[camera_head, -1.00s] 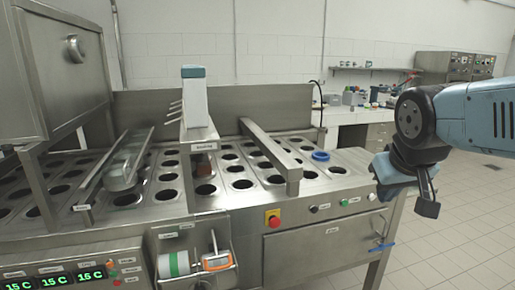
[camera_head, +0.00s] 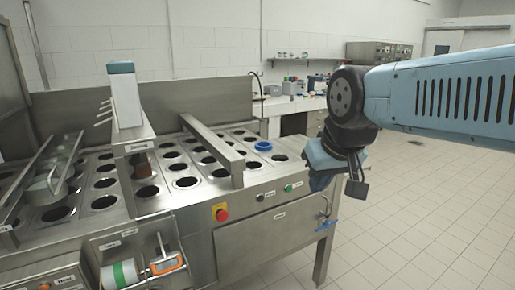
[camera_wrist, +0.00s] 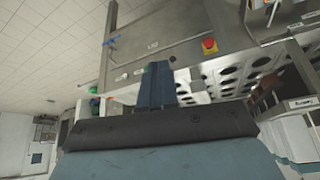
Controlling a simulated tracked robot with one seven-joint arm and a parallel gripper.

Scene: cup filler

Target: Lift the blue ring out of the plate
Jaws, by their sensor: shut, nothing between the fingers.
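The blue ring (camera_head: 263,146) sits in one of the round holes of the steel plate (camera_head: 246,168), near the plate's right back corner. My gripper (camera_head: 338,184) is to the right of the machine, beyond the plate's right edge and apart from the ring. In the wrist view my gripper (camera_wrist: 157,72) has its fingers together, with nothing between them. I cannot make out the ring in the wrist view.
A steel bar (camera_head: 212,147) crosses above the plate left of the ring. A red emergency button (camera_head: 221,213) is on the machine's front. A white dispenser (camera_head: 124,94) stands further left. The tiled floor (camera_head: 430,215) at right is clear.

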